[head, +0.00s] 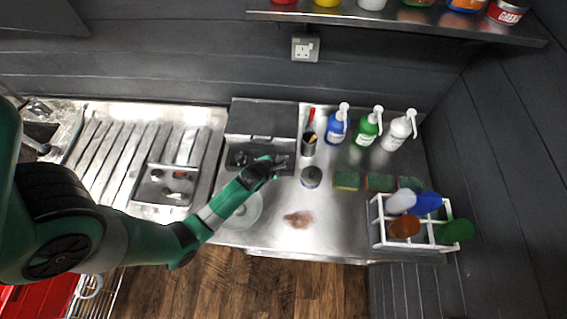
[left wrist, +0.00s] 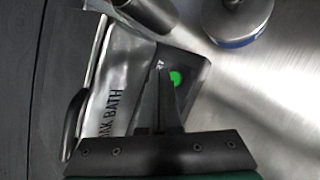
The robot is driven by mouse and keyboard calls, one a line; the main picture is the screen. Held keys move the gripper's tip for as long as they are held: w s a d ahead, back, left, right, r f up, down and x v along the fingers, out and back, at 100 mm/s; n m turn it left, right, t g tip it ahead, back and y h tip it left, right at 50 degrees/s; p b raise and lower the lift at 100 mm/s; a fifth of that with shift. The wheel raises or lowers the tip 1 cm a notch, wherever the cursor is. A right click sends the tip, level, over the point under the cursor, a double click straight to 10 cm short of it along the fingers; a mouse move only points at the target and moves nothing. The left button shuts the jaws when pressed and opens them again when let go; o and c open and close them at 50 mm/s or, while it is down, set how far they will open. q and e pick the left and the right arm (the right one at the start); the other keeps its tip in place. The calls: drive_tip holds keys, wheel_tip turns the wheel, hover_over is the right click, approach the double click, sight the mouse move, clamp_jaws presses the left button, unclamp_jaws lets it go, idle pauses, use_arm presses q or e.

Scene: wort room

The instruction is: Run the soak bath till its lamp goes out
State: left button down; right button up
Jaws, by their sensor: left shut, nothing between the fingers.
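The soak bath (head: 262,118) is a grey box with a raised back part, at the back of the steel worktop. The left wrist view shows its pale front with the lettering "AK BATH" (left wrist: 112,112) and a dark panel (left wrist: 196,66) beside it. A bright green round spot (left wrist: 175,77) sits on that panel; I cannot tell whether it is the lamp or a button. My left gripper (head: 281,163) is shut and empty at the bath's front right. Its fingertips (left wrist: 160,72) are just beside the green spot; contact is unclear. My right gripper is not in view.
A dark cup with pens (head: 309,146) and a round grey object (head: 311,177) stand close right of the gripper. Spray bottles (head: 367,130), sponges (head: 378,182) and a white rack (head: 378,232) are farther right. A clear round dish (head: 243,212) lies in front.

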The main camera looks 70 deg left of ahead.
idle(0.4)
use_arm(q)
drive_tip(key=shift+f+b, duration=0.45)
drive_tip(key=shift+f+b, duration=0.35)
drive_tip(key=shift+b, duration=0.05)
idle(0.4)
drive_tip(key=shift+r, duration=0.1)
drive_tip(key=shift+r+p, duration=0.7)
drive_tip(key=shift+p, duration=0.05)
wheel_tip(320, 180, up, 5)
drive_tip(key=p, duration=0.4)
idle(0.6)
